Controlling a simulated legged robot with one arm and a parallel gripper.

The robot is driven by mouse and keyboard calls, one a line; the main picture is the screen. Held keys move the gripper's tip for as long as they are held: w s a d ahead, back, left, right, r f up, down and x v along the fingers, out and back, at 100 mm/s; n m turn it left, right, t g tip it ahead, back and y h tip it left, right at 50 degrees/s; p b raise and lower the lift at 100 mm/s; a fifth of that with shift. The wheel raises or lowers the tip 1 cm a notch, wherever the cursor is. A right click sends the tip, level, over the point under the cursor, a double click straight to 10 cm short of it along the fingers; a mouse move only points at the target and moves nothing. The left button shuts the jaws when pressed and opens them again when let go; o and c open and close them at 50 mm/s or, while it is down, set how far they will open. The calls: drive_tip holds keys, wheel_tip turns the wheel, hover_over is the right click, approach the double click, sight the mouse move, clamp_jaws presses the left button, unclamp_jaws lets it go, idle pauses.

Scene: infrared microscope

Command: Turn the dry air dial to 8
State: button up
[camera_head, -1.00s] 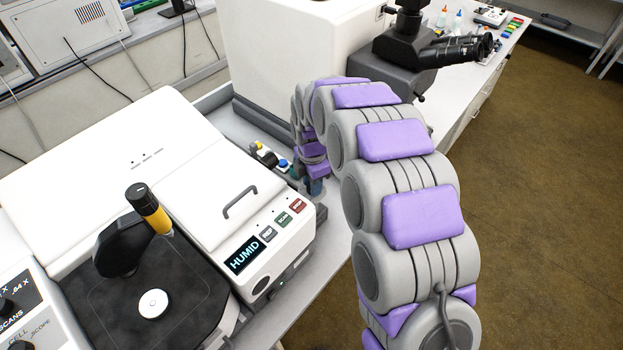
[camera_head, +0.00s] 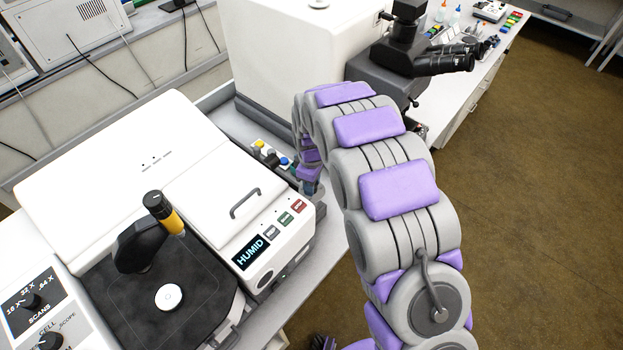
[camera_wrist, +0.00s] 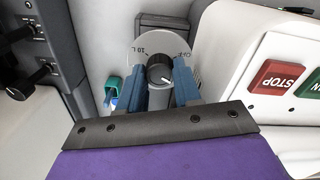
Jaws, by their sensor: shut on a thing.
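The dry air dial (camera_wrist: 160,71) is a dark round knob with a white pointer mark, in the upper middle of the wrist view. A pale round scale plate (camera_wrist: 159,46) lies behind it, with "10 L" and "OFF" legible. My gripper (camera_wrist: 160,84) is shut on the dial, with a blue finger on either side. The pointer mark faces the lower right in the wrist view. The figure 8 cannot be made out. In the head view my gripper (camera_head: 309,185) is small beside the white instrument's right side, and the dial is hidden there.
The white instrument (camera_head: 190,190) has a "HUMID" display (camera_head: 250,252) and coloured buttons. The red STOP button (camera_wrist: 277,76) is close right of my gripper. Coloured valves (camera_head: 273,158) stand behind. A microscope (camera_head: 420,55) stands at the back. Open floor lies right.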

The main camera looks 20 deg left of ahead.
drive_tip(key=m, duration=0.2)
drive_tip(key=m+p, duration=0.1)
drive_tip(key=m, duration=0.1)
drive_tip(key=shift+w+r+m+p, duration=0.15)
drive_tip(key=shift+r+m+p, duration=0.05)
drive_tip(key=shift+m+p, duration=0.1)
drive_tip(key=m+p, duration=0.1)
drive_tip(key=m, duration=0.2)
drive_tip(key=shift+m, duration=0.3)
drive_tip(key=m, duration=0.3)
drive_tip(key=shift+m+p, duration=0.3)
drive_tip(key=shift+p, duration=0.1)
drive_tip(key=m, duration=0.3)
drive_tip(key=shift+m, duration=0.3)
drive_tip(key=m, duration=0.6)
drive_tip(key=shift+p, duration=0.3)
drive_tip(key=m, duration=0.5)
drive_tip(key=shift+m, duration=0.4)
drive_tip(key=shift+a, duration=0.1)
drive_tip(key=o, duration=1)
drive_tip(key=shift+f, duration=0.15)
